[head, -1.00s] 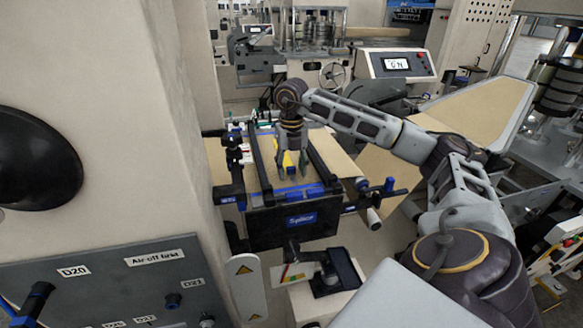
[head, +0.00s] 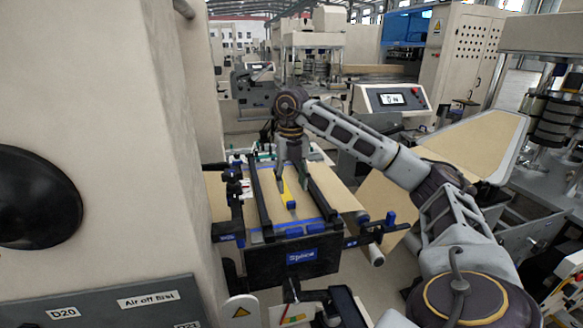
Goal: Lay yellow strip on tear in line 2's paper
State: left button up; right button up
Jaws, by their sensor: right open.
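The fingers hide part of the strip, and I cannot tell the gap between fingertips and paper. No tear shows, so I cannot tell whether the strip covers one. My left gripper is out of view.
A black front panel with a blue "Splice" label (head: 302,256) faces me. Dark rails (head: 260,203) flank the paper. A tall beige machine wall (head: 130,120) closes the left side. A screen console (head: 391,98) stands behind my right arm.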

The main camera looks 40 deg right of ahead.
jog(key=shift+r, duration=2.05)
jog(key=shift+r, duration=0.2)
jog(key=shift+f, duration=0.1)
